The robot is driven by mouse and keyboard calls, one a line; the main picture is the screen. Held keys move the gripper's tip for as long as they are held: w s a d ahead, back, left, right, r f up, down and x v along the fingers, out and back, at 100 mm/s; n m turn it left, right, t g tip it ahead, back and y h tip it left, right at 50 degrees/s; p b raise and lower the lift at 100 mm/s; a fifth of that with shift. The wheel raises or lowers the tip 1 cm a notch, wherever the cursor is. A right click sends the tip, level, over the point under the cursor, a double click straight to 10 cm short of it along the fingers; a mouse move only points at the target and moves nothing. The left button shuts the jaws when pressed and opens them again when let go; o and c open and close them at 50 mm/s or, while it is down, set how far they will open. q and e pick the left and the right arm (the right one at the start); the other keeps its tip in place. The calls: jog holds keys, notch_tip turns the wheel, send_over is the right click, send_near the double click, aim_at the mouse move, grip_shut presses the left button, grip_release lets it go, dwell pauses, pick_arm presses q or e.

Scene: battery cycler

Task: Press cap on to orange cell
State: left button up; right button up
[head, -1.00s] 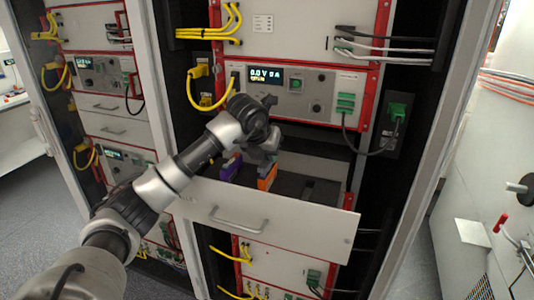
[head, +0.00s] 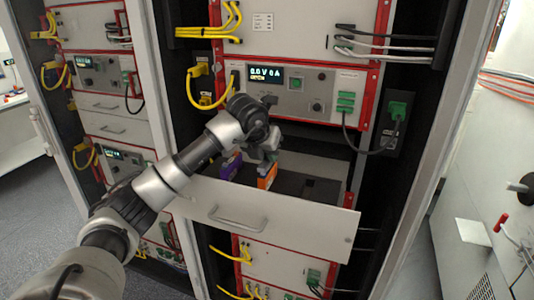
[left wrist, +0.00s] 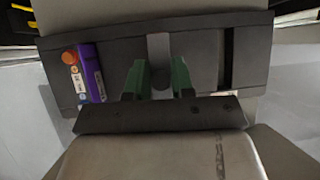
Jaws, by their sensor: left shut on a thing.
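The orange cell (head: 267,178) stands upright in the open drawer in the head view, directly below my left gripper (head: 268,152). The purple cell (head: 230,167) stands to its left. My left gripper (left wrist: 160,80) has green fingers shut on a small dark grey piece, likely the cap. The orange cell cannot be made out in the wrist view, and whether the held piece touches it cannot be told. My right gripper is out of view.
The drawer's pale front panel (head: 265,220) with its handle sticks out below the cells. The drawer's right part is mostly empty, with a dark slot. A cycler unit (head: 290,90) with a lit display, yellow cables and green plugs is just above.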

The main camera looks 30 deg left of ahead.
pick_arm(q)
jog(key=shift+f+b, duration=0.4)
dwell(0.3)
jog(key=o, duration=1.5)
jog(key=shift+c, duration=0.2)
jog(key=shift+r+p, duration=2.35)
jog(key=shift+r, duration=1.2)
jog(key=shift+c, duration=0.4)
grip_shut()
